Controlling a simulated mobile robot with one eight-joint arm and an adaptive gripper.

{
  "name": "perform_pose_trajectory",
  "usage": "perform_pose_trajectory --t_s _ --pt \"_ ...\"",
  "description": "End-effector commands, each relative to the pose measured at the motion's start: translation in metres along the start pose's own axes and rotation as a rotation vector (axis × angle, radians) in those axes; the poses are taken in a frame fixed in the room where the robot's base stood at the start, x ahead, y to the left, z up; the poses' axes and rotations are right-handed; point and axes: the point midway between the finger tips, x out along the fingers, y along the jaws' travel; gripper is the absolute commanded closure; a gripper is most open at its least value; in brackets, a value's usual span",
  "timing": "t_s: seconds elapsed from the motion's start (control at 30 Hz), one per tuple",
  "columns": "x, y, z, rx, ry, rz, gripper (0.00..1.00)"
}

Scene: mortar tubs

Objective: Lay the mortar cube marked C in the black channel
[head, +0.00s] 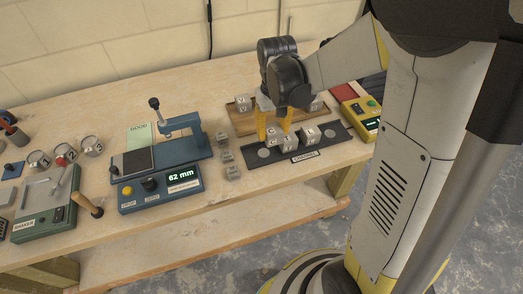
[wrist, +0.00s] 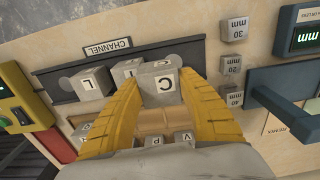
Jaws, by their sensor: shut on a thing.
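The cube marked C (wrist: 158,84) is between the yellow fingers of my gripper (wrist: 160,92), its letter facing the wrist camera. In the head view my gripper (head: 275,130) points down at the black channel (head: 255,161). The held cube is over or in the channel; I cannot tell whether it touches the floor of it. A cube marked L (wrist: 90,83) and another cube (wrist: 124,70), partly hidden by a finger, sit in the channel (wrist: 55,80) beside the held cube in the wrist view.
A wooden tray (head: 243,122) behind the channel holds several lettered cubes. Small blocks marked in mm (head: 226,158) stand left of the channel. A blue gauge with a display (head: 165,188) is farther left. A yellow box (head: 362,115) is at the right.

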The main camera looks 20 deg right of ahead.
Motion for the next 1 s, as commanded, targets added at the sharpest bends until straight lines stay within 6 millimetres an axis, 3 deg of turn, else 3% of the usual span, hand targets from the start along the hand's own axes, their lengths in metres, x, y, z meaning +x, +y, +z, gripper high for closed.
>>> perform_pose_trajectory --t_s 0.1,0.2,0.53,0.9,0.93,1.0 --pt "0.013 -0.018 -0.002 -0.003 0.000 0.000 0.97" --pt "0.016 -0.025 -0.003 -0.001 0.000 0.000 0.97" --pt "0.056 -0.025 -0.003 0.001 0.000 0.000 0.97" --pt "0.059 -0.025 -0.003 0.000 0.000 0.000 0.97" --pt "0.059 -0.025 -0.003 0.000 0.000 0.000 0.51" --pt "0.058 -0.025 -0.003 0.000 0.000 0.000 0.37"
